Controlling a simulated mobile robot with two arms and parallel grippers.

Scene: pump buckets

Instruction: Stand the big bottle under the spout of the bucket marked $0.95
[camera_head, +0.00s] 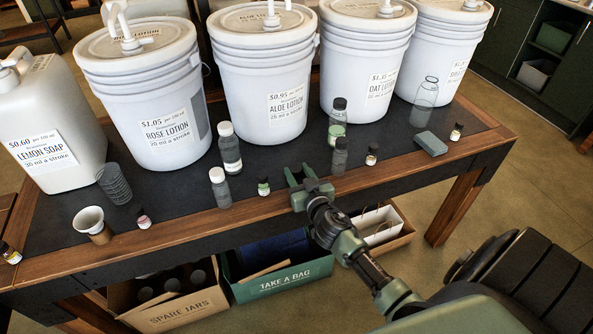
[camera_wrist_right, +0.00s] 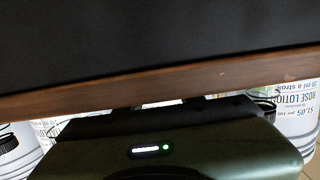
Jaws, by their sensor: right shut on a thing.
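The bucket marked $0.95 (camera_head: 262,75), labelled aloe lotion, stands at the back of the table; its spout is partly cut off by the top edge. A tall clear bottle with a white cap (camera_head: 230,155) stands in front, between this bucket and the rose lotion bucket. Which bottle is the big one is unclear; a black-capped bottle (camera_head: 337,112) stands further right. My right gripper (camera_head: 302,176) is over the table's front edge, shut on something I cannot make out. In the right wrist view its body hides its fingertips. My left gripper is not in view.
Rose lotion (camera_head: 150,100) and oat lotion (camera_head: 362,65) buckets flank the aloe one. A smaller white-capped bottle (camera_head: 219,190), a dark-capped bottle (camera_head: 340,158) and small vials stand near the wooden table edge (camera_head: 400,172). Boxes sit beneath, including a green bag box (camera_head: 285,283).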

